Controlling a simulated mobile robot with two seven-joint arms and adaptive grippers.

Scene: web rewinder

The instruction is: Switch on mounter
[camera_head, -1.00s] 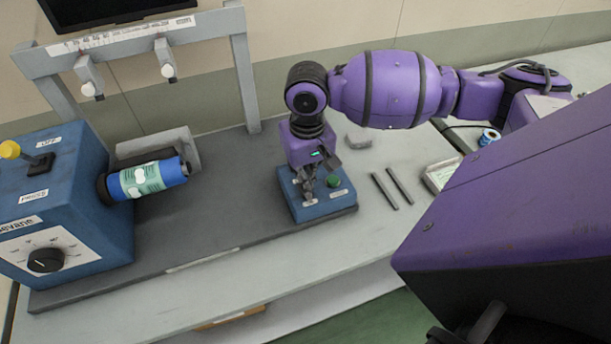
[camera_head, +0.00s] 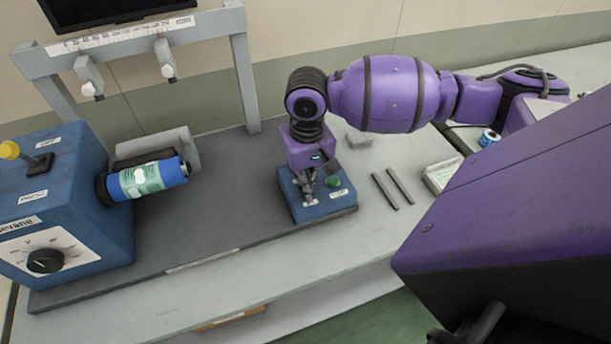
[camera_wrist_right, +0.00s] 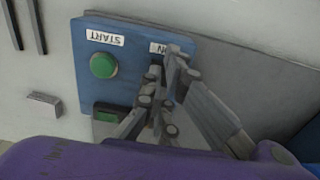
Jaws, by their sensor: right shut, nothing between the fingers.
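A small blue control box (camera_head: 336,207) stands on the dark base plate, below my right gripper. It has a green button (camera_head: 333,181), labelled START in the wrist view (camera_wrist_right: 103,66), where the labels appear upside down. A second label (camera_wrist_right: 171,49), partly covered, seems to read ON. My right gripper (camera_head: 308,198) points down at the box's left half, with its fingers shut and empty. In the wrist view its fingertips (camera_wrist_right: 166,72) are close to the second label. They hide whatever control is there, and I cannot tell whether they touch it. My left gripper is not in view.
A blue machine (camera_head: 70,205) with a knob, a yellow-tipped lever and a blue roll (camera_head: 147,179) stands at the left. A grey frame (camera_head: 243,80) rises behind. Two dark bars (camera_head: 393,188) and a tray (camera_head: 440,176) lie to the right of the box.

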